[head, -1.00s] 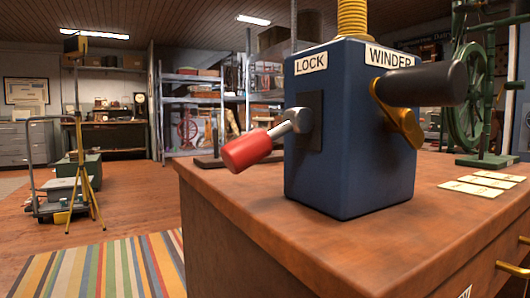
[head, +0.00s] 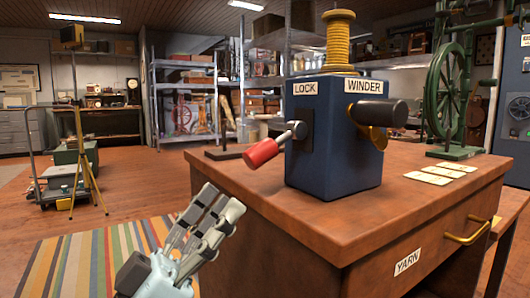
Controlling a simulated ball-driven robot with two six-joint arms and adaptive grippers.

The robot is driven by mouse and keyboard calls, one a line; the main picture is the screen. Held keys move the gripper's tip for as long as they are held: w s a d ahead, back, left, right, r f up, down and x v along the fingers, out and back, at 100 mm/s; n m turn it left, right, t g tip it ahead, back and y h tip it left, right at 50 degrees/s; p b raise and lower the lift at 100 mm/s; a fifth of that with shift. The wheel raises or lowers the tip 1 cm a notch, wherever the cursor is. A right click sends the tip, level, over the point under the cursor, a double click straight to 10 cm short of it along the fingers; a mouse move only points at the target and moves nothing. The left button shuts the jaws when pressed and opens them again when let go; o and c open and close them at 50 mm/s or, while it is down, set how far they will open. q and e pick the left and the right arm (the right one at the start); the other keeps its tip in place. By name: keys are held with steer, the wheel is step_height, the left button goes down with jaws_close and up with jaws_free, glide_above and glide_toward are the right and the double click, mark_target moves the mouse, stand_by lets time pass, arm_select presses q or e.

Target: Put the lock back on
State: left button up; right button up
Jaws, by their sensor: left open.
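A blue box (head: 338,160) stands on the wooden bench, with a LOCK label on its left face and a WINDER label on its right face. The lock lever (head: 277,146) has a red grip and a metal shank, and slants down to the left from a dark plate. The winder crank (head: 380,113) has a black handle and a brass arm. My left gripper (head: 218,205) is open and empty, in front of the bench's left edge, below and left of the red grip and apart from it. My right gripper is out of view.
A yellow yarn spool (head: 340,40) sits on top of the box. The bench (head: 310,225) has a YARN drawer with a brass handle (head: 467,232). Cards (head: 433,177) and a green spinning wheel (head: 448,100) are at the right. Open floor and a striped rug (head: 85,260) lie left.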

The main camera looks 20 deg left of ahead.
mark_target(251, 167)
arm_select(q)
steer(key=x, duration=0.9)
steer(key=shift+a, duration=0.1)
jaws_close()
